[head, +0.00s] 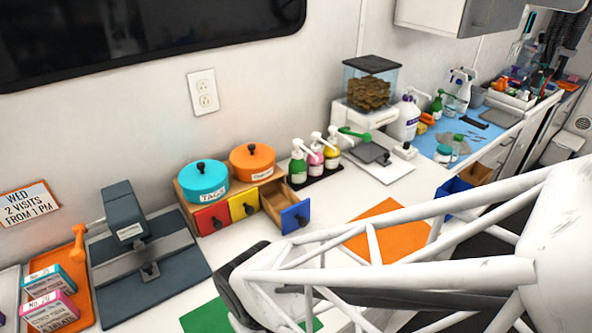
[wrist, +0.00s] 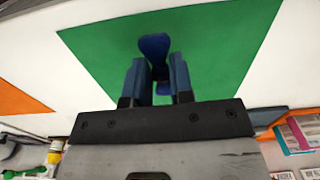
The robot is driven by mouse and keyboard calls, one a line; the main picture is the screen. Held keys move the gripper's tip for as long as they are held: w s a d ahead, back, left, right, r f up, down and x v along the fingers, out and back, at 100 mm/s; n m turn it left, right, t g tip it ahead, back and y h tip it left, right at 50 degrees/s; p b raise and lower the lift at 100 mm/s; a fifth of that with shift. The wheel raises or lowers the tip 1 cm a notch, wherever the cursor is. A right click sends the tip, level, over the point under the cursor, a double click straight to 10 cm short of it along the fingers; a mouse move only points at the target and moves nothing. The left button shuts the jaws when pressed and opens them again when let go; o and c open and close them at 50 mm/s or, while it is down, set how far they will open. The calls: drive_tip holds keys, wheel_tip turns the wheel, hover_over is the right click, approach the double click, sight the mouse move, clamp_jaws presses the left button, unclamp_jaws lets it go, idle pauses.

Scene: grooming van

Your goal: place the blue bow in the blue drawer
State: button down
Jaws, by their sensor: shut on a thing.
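The blue bow (wrist: 154,46) is between the fingers of my gripper (wrist: 160,68) in the wrist view. My gripper is shut on it over the green mat (wrist: 215,50); I cannot tell whether the bow touches the mat. In the head view the bow and the fingertips are hidden behind my arm. The blue drawer (head: 296,217) is the rightmost of three drawers in a small wooden chest. It is pulled out, and its visible wooden inside looks empty. My gripper is apart from it, on the near side.
The red drawer (head: 211,218) and yellow drawer (head: 243,204) are shut. A teal tin (head: 203,184) and an orange tin (head: 252,163) stand on the chest. Pump bottles (head: 316,160) stand right of it, a grey press (head: 145,250) left. An orange mat (head: 385,222) lies bare.

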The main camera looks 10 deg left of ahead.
drive_tip(key=s+d+r, duration=0.1)
drive_tip(key=s+d, duration=0.5)
drive_tip(key=d, duration=0.2)
drive_tip(key=shift+s, duration=0.3)
idle(0.8)
wheel_tip(320, 180, up, 7)
hover_over(284, 204)
drive_tip(key=s, duration=0.3)
drive_tip(key=shift+s+d+f, duration=0.1)
drive_tip(key=shift+d, duration=0.2)
drive_tip(key=shift+f, duration=3.15)
